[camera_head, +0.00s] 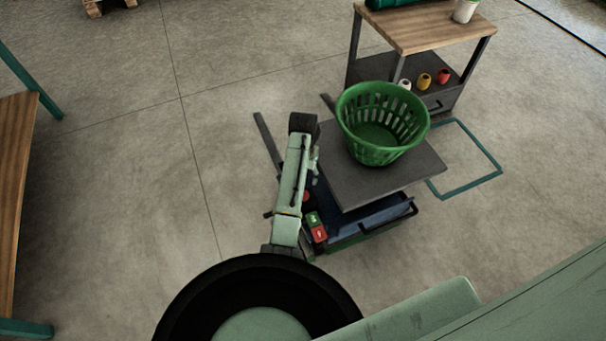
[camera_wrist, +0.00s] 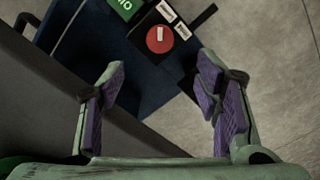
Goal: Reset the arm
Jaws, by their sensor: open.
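My gripper (camera_wrist: 161,80) shows in the wrist view with its two purple-padded fingers wide apart and nothing between them. It is over the edge of a dark blue cart base, beside a grey platform. In the head view my pale green arm (camera_head: 291,185) reaches away over the left side of the lift cart (camera_head: 372,217). The fingers cannot be made out clearly there.
A green slatted basket (camera_head: 378,158) stands on the cart's grey platform (camera_head: 345,187), right of my arm. A wooden-topped workbench (camera_head: 425,28) with several small spools on its lower shelf stands behind. A wooden table (camera_head: 14,170) is far left. The floor between is clear.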

